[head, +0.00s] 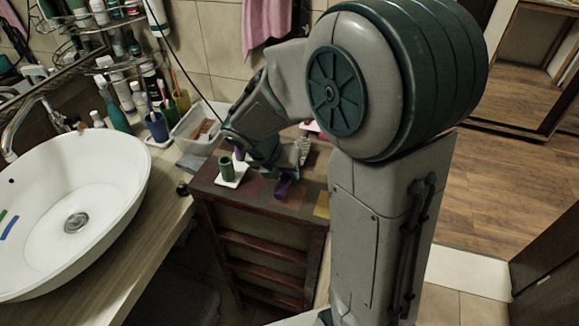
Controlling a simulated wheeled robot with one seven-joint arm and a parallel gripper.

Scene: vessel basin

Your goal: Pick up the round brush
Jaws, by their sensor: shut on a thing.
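My gripper (277,172) is low over the top of the dark wooden stand (253,192), in the middle of the head view. It is shut on a small purple thing (283,187) that shows below the fingers. I take this for the round brush, but its bristles cannot be made out. My wrist and forearm hide part of the stand top behind it. I cannot tell whether the purple thing still touches the stand.
A green cup (227,168) stands on a white coaster (232,181) left of my gripper. A silvery tube (304,146) is behind it to the right. A clear bin (197,127) and the white basin (110,165) are at left. Wooden floor (500,160) is open at right.

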